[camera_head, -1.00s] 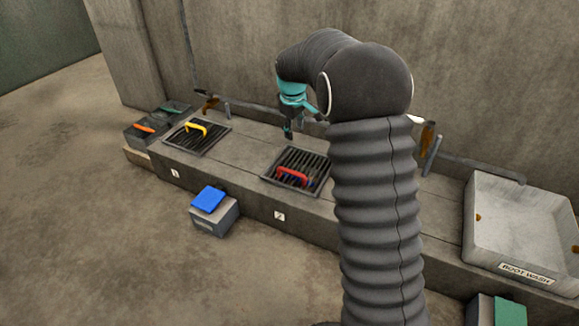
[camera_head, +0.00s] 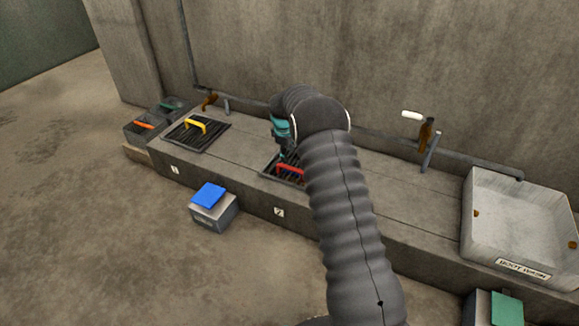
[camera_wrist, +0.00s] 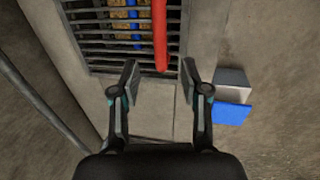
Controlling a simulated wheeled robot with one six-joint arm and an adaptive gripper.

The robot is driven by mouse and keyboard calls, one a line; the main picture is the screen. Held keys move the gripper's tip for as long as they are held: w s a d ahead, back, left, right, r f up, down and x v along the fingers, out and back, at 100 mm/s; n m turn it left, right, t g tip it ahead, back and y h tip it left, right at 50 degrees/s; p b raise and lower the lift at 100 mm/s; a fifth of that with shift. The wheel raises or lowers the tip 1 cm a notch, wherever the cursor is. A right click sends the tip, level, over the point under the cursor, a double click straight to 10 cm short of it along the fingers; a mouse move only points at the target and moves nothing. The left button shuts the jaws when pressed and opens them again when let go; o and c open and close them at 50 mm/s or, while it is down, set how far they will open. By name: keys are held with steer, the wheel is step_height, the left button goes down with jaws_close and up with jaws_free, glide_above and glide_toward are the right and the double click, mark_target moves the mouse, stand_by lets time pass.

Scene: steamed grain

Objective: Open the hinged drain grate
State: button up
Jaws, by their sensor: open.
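The grate with the red handle lies flat in the bench top, its left edge (camera_head: 270,164) showing while my arm covers its right part. Its red handle (camera_head: 289,170) shows beside my arm. In the wrist view the dark bars (camera_wrist: 100,42) fill the top, and the red handle (camera_wrist: 160,35) runs down toward the space between my fingertips. My gripper (camera_wrist: 160,70) is open, one finger on each side of the handle's near end; I cannot tell whether they touch it. In the head view my gripper (camera_head: 284,152) is just above the grate, partly hidden.
A second grate (camera_head: 180,139) with a yellow handle (camera_head: 196,125) lies to the left. A grey box with a blue lid (camera_head: 208,196) stands on the floor in front. A boot wash basin (camera_head: 480,235) is at the right. Pipes (camera_head: 375,134) run along the wall.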

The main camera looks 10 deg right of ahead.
mark_target(290, 167)
steer(key=f, duration=0.2)
steer(key=w+f, duration=0.1)
steer(key=f, duration=0.2)
steer(key=d+f, duration=0.1)
steer(key=f, duration=0.2)
steer(key=shift+w, duration=0.15)
jaws_close()
